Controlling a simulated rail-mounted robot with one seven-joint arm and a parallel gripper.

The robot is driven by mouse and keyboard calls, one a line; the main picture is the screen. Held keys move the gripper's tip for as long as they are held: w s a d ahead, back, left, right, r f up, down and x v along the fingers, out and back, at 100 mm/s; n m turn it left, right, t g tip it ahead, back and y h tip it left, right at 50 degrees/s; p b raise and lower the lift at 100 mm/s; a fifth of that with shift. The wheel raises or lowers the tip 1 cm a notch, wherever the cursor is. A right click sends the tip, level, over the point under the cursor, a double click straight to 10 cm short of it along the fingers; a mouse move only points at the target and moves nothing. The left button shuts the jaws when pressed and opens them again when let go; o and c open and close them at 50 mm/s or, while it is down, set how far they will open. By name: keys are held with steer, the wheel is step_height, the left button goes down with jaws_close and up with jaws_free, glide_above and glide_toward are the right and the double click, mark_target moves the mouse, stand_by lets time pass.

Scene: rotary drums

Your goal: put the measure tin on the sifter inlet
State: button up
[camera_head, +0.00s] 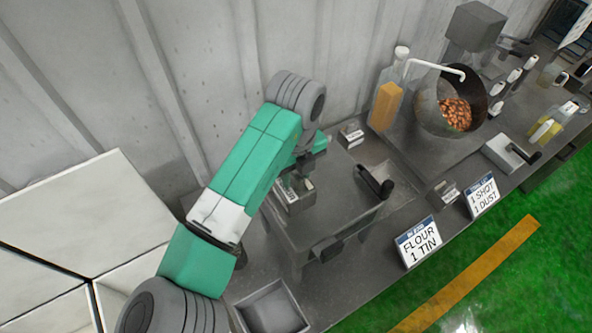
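A grey machine with a flat top (335,205) and a black crank handle (375,183) stands behind the "FLOUR 1 TIN" sign (420,243); it looks like the sifter. A small grey box-like piece (294,199) with a pale label sits at the left of its top. I cannot tell whether this piece is the inlet or the measure tin. My gripper (304,170) is just above this piece, pointing down, partly hidden by my green arm. The fingers are too small and dark to show whether they are open or whether they touch it. No other tin is clearly seen.
An open grey bin (272,309) is at the front left. To the right are a bottle with orange contents (386,105), a tilted drum with brown pieces (455,114), a "1 SHOT 1 DUST" sign (482,196) and several bottles. A ribbed wall is close behind.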

step_height(320, 180, up, 12)
steer(key=b, duration=0.1)
steer(key=w+d+r+n+t+h, duration=0.1)
steer(key=d+r+n+t+h, duration=0.2)
steer(key=d+r+n+t, duration=0.4)
steer(key=d+r+n+t+h, duration=0.2)
steer(key=d+r+t+h, duration=0.15)
steer(key=d+r, duration=0.45)
steer(key=s+a+r+n+t+y, duration=0.6)
steer(key=s+a+r+n+t, duration=0.8)
steer(key=n, duration=0.7)
steer(key=s+a, duration=0.1)
steer(key=s, duration=0.2)
steer(key=shift+s+a+r, duration=0.25)
steer(key=shift+s, duration=0.15)
